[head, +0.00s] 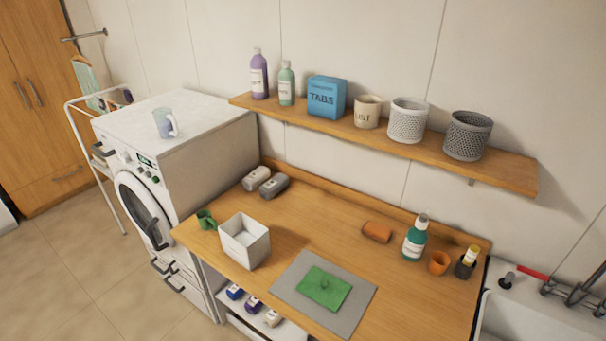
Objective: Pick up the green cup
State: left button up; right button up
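A small green cup (206,219) stands on the wooden counter (330,235) near its left end, just left of an open white box (245,241). Its fine shape is too small to make out. Neither of my grippers shows in the head view.
A green cloth (323,288) lies on a grey mat (290,284). An orange sponge (377,231), green bottle (415,239) and orange cup (438,262) are to the right. Two small containers (257,178) (274,186) lie behind the box. A shelf (505,168) hangs above; a washing machine (205,150) stands left.

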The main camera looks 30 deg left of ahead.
aim_at(206, 222)
jog(key=u, duration=1.8)
